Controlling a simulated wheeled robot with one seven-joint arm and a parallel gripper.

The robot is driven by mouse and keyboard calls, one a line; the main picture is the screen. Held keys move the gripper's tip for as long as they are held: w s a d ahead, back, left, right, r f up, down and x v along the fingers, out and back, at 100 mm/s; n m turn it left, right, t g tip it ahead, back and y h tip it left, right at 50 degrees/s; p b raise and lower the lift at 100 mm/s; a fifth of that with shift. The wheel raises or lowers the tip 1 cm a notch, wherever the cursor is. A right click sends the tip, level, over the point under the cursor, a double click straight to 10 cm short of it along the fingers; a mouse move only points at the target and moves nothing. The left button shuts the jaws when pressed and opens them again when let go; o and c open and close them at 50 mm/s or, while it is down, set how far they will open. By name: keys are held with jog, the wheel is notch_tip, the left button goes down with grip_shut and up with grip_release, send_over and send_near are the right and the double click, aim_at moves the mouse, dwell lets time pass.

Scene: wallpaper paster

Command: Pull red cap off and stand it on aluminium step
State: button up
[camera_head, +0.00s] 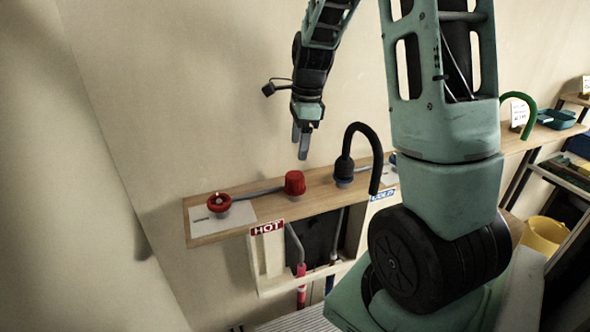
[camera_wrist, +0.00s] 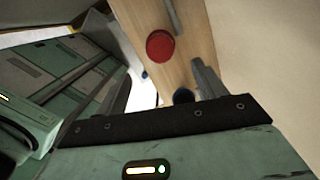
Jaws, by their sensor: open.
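The red cap (camera_head: 295,183) stands upright on the wooden board (camera_head: 248,227) along the wall, at the end of a grey pipe. In the wrist view the red cap (camera_wrist: 160,46) shows as a red disc beyond the fingers. My gripper (camera_head: 302,143) points down, open and empty, above the cap and apart from it. In the wrist view my gripper (camera_wrist: 160,84) has its fingers spread. A ribbed grey surface (camera_head: 298,322), perhaps the aluminium step, shows only partly at the bottom edge of the head view.
A red round fitting (camera_head: 219,202) sits left on a pale plate. A black curved hose (camera_head: 369,150) rises close right of the cap. Below are a HOT sign (camera_head: 267,228) and a recess with pipes. A green hose (camera_head: 525,110) and yellow bucket (camera_head: 545,235) are at right.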

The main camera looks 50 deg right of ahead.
aim_at(295, 174)
jog(key=f, duration=0.3)
jog(key=f+p, duration=0.1)
jog(key=f, duration=0.3)
jog(key=a+f+p, duration=0.1)
jog(key=f, duration=0.2)
jog(key=shift+w+f, duration=0.25)
jog(key=shift+w, duration=0.1)
jog(key=c, duration=1.2)
jog(key=shift+o, duration=0.2)
jog(key=shift+r+p, duration=1.95)
jog(key=shift+r, duration=0.35)
jog(key=shift+r+p, duration=1.85)
jog(key=shift+r, duration=0.2)
jog(key=shift+f, duration=0.1)
